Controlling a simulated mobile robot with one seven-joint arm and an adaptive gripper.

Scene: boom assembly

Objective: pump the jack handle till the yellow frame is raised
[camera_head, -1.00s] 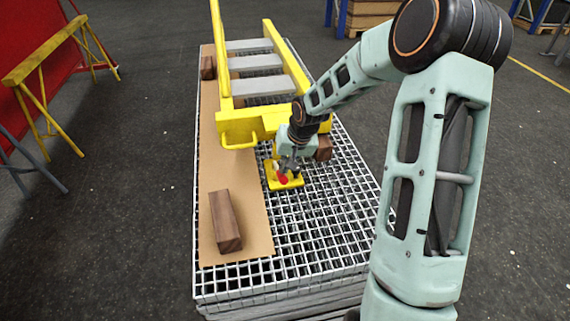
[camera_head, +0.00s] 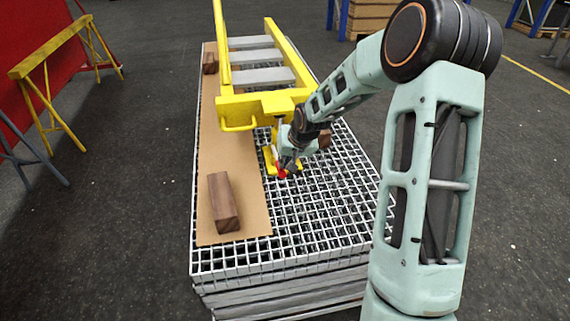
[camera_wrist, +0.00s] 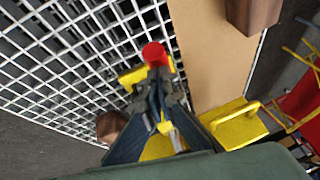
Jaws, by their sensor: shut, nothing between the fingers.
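The yellow frame (camera_head: 235,112) lies lengthwise above the grating, with grey crossbars between its rails. Under its near end stands the yellow jack (camera_head: 267,161), mostly hidden by my gripper. The red tip of the jack handle (camera_head: 281,173) shows right by my fingertips; it also shows in the wrist view (camera_wrist: 155,54). My gripper (camera_head: 285,164) is low over the grating at the jack. In the wrist view my gripper (camera_wrist: 158,88) is shut with nothing between its fingers, just behind the red tip. Whether they touch, I cannot tell.
A wooden block (camera_head: 223,203) lies on the brown board (camera_head: 240,219) at left. Another block (camera_head: 324,139) is partly hidden behind my wrist. The grating (camera_head: 325,225) is bare at the near right. A yellow trestle (camera_head: 50,95) stands on the floor at left.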

